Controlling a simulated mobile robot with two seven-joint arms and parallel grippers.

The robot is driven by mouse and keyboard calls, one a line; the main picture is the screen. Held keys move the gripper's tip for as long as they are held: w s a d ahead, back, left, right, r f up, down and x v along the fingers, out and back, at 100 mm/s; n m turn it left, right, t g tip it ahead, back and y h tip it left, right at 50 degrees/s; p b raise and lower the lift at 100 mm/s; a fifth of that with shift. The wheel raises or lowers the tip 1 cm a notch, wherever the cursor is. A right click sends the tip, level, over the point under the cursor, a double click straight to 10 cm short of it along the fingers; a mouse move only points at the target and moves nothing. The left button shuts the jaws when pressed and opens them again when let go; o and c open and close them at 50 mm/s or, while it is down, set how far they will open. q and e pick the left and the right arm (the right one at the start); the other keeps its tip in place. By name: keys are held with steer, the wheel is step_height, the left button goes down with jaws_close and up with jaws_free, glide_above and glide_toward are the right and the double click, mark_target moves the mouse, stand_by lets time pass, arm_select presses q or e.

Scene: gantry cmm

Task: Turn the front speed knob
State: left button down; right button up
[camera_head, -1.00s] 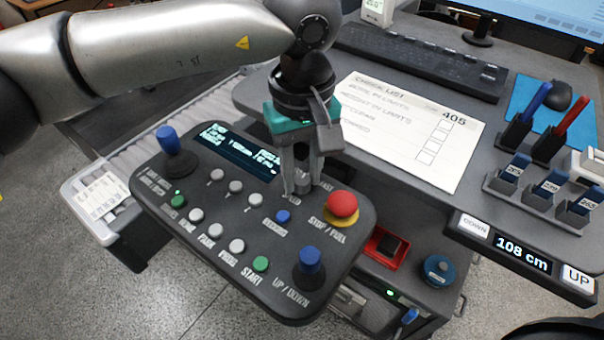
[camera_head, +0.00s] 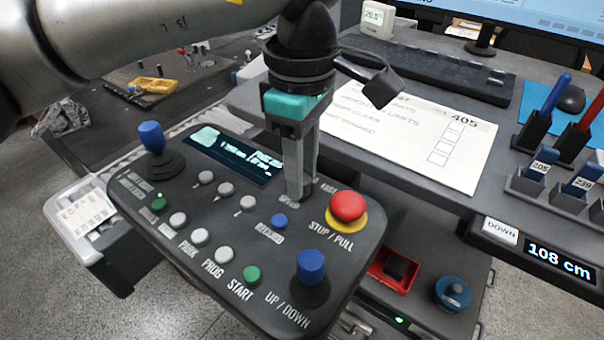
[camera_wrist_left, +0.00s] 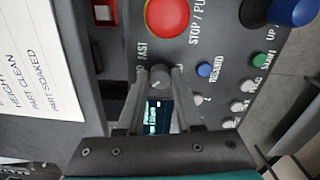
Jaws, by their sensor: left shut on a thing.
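The speed knob (camera_wrist_left: 160,77) is a small grey round knob with a light pointer mark. It sits on the dark control panel (camera_head: 150,218), by the SPEED and FAST labels. My left gripper (camera_head: 299,194) points down onto the panel, left of the red stop button (camera_head: 347,206). In the wrist view, the left gripper's fingertips (camera_wrist_left: 160,72) are shut on the knob, one on each side. In the head view the fingers mostly hide the knob. My right gripper is not in view.
A blue-topped joystick (camera_head: 153,150) stands at the panel's left, and a blue UP/DOWN stick (camera_head: 311,272) at its front right. Several push buttons lie between. A checklist sheet (camera_head: 405,135) and keyboard (camera_head: 425,75) are on the desk behind.

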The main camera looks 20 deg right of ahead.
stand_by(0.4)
arm_select(q)
steer(key=c, duration=0.6)
jaws_free()
steer(key=shift+r, duration=0.1)
step_height(320, 180, up, 15)
steer(key=shift+r+p, duration=0.1)
steer(key=shift+p, duration=1)
